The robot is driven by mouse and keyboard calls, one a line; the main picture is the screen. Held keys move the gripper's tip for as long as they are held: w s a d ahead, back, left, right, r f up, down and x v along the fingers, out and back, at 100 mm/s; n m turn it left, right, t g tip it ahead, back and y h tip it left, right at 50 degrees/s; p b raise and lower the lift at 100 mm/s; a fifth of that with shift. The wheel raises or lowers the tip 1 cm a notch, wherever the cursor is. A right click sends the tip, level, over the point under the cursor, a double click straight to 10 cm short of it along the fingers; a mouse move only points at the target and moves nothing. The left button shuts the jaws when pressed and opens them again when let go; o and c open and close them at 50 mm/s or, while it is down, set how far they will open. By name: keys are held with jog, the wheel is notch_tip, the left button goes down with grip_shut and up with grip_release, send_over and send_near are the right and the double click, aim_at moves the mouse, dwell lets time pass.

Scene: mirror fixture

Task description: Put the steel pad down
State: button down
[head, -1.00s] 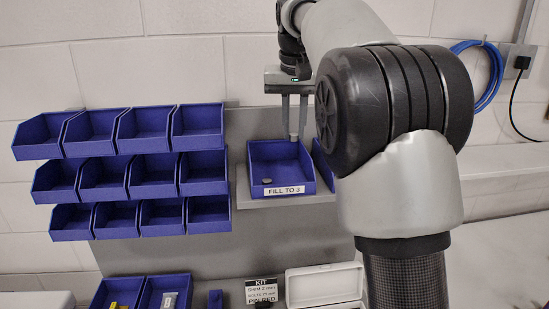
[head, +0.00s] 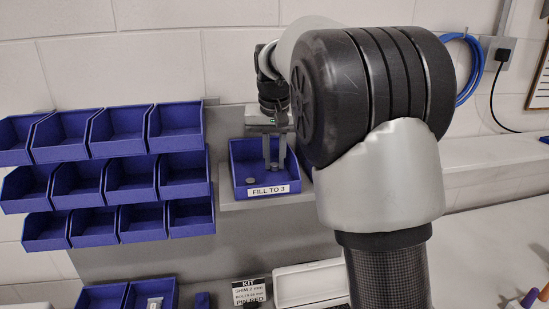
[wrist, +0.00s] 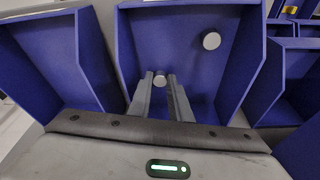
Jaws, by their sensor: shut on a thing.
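My gripper (head: 274,160) points down inside the blue bin labelled "FILL TO 3" (head: 237,185). In the wrist view my gripper (wrist: 162,82) is shut on a small round steel pad (wrist: 160,78), held between the fingertips. The held pad (head: 274,166) shows small in the head view. I cannot tell whether it touches the bin floor. A second round grey pad (head: 250,180) lies on the bin floor towards the front left, apart from the held one. It also shows in the wrist view (wrist: 211,41). The blue bin (wrist: 187,22) surrounds both pads there.
The bin's walls stand close around my fingers. It sits on a grey shelf (head: 235,204). Rows of empty blue bins (head: 120,130) hang to the left. Below are a "KIT" card (head: 249,291) and an open white case (head: 308,285).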

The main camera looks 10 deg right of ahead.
jog(key=shift+f, duration=0.1)
jog(key=c, duration=1.9)
grip_release()
